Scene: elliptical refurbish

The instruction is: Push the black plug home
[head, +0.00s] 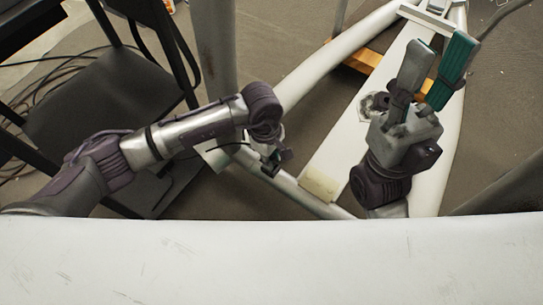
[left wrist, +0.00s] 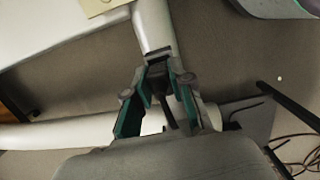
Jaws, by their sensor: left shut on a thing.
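The black plug (left wrist: 157,75) shows in the left wrist view, between the fingertips of my left gripper (left wrist: 159,82). A dark strip runs back from it between the fingers. The plug lies over the end of a white frame tube; I cannot tell how deep it sits or whether it touches a socket. In the head view my left gripper (head: 277,160) is low beside the frame tube, and its fingertips are mostly hidden by the wrist. My right gripper (head: 440,50) is open and empty, its teal-padded fingers pointing up over the white rail.
A large white surface (head: 270,262) crosses the front. Grey floor is open between the tubes.

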